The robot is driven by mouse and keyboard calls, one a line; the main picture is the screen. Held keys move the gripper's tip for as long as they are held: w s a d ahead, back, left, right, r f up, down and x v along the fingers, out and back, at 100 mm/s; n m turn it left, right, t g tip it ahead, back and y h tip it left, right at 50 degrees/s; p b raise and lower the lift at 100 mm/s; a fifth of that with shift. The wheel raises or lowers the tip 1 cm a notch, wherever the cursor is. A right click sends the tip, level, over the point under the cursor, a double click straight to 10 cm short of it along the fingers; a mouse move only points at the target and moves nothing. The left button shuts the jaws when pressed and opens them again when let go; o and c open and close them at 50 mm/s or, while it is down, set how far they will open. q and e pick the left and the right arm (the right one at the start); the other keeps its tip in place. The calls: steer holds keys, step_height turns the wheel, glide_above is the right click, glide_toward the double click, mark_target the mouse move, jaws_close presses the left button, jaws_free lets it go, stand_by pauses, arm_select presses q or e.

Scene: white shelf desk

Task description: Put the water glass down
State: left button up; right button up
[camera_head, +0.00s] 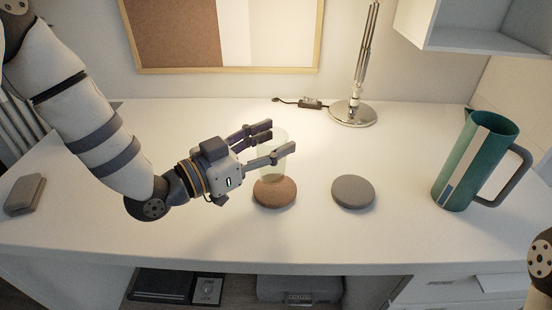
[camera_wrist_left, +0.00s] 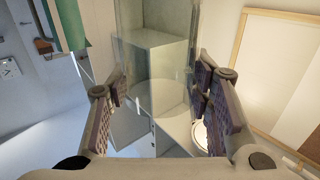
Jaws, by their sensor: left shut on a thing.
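The water glass (camera_head: 271,165) is clear and faint, upright as far as I can see. My left gripper (camera_head: 270,143) is shut on it, one finger on each side. In the left wrist view, the glass (camera_wrist_left: 155,95) stands see-through between the two finger pads (camera_wrist_left: 160,105). In the head view its lower end overlaps the back of a round brown coaster (camera_head: 274,193). I cannot tell whether it touches the coaster or hangs above it. A round grey coaster (camera_head: 353,191) lies to the right, empty. My right gripper is out of view.
A green pitcher (camera_head: 470,165) with a grey handle stands at the right. A metal lamp (camera_head: 352,113) stands at the back. A small grey object (camera_head: 26,194) lies at the far left. The white desk (camera_head: 320,232) is clear in front of the coasters.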

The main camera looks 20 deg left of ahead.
arm_select(q)
steer(key=f, duration=0.2)
steer(key=f+b, duration=0.1)
steer(key=f, duration=0.1)
steer(key=shift+w+d, duration=0.2)
steer(key=shift+w, duration=0.15)
steer(key=shift+r, duration=0.2)
steer(key=shift+f, duration=0.2)
steer(key=o, duration=1.2)
steer(key=shift+o, duration=0.2)
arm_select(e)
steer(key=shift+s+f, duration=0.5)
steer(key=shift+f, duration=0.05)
arm_select(q)
steer(key=shift+r, duration=0.1)
steer(key=shift+s+a+r, duration=0.15)
steer(key=shift+s+a, duration=0.05)
steer(key=p+v, duration=0.1)
steer(key=v, duration=1)
steer(key=shift+s, duration=0.25)
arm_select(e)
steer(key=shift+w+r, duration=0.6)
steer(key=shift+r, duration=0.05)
